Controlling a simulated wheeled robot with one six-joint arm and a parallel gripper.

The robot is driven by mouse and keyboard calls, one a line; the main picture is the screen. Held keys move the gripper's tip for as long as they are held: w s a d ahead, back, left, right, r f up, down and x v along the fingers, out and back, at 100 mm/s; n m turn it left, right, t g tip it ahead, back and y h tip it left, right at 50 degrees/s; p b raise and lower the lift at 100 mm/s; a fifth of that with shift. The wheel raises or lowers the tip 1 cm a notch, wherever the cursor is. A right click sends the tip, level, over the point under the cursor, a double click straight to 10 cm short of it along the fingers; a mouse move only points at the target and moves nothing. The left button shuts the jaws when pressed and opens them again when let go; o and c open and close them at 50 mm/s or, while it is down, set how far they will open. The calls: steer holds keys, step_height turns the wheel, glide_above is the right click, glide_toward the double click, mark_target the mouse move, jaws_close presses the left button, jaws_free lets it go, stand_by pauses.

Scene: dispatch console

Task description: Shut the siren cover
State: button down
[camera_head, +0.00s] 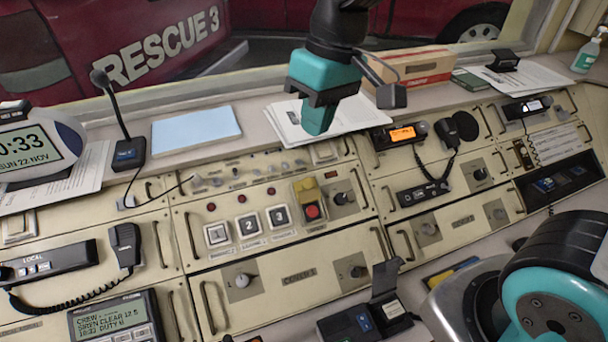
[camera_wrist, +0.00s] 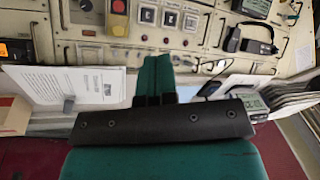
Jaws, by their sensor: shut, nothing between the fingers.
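A yellow cover (camera_head: 305,187) stands raised behind a red button (camera_head: 312,211) on the console, just right of the numbered keys; I take it for the siren cover, though its label is too small to read. The red button is exposed. In the wrist view, the yellow cover (camera_wrist: 118,25) and red button (camera_wrist: 119,6) show at the top, left of the fingers. My gripper (camera_head: 317,122) is shut and empty. It hangs above the papers on the back ledge and appears apart from the cover. Its teal fingers (camera_wrist: 155,75) point toward the console in the wrist view.
Numbered keys (camera_head: 248,223) sit left of the button and a black knob (camera_head: 342,198) right of it. A radio with an orange screen (camera_head: 402,135) and a gooseneck microphone (camera_head: 113,105) flank the area. A black box with a raised lid (camera_head: 386,281) stands in front.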

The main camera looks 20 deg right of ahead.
mark_target(307, 188)
steer(key=w+d+f+m+h+b, duration=0.1)
steer(key=w+f, duration=0.3)
steer(key=w, duration=0.4)
steer(key=w+d+f+m+h+b, duration=0.1)
steer(key=w+f+m, duration=0.1)
steer(key=w+f, duration=0.45)
steer(key=f+p, duration=0.1)
steer(key=f, duration=0.1)
steer(key=w+f, duration=0.1)
steer(key=f, duration=0.2)
steer(key=f+p, duration=0.1)
steer(key=f, duration=0.1)
steer(key=shift+w+d+f+p, duration=0.15)
steer(key=shift+w+p, duration=0.15)
steer(key=shift+w, duration=0.05)
steer(key=f, duration=0.1)
steer(key=s+f+p, duration=0.1)
steer(key=s, duration=0.1)
steer(key=shift+s+d+f, duration=0.1)
steer(key=shift+d+f, duration=0.15)
steer(key=shift+f, duration=0.15)
steer(key=shift+s+f, duration=0.3)
steer(key=shift+f, duration=0.2)
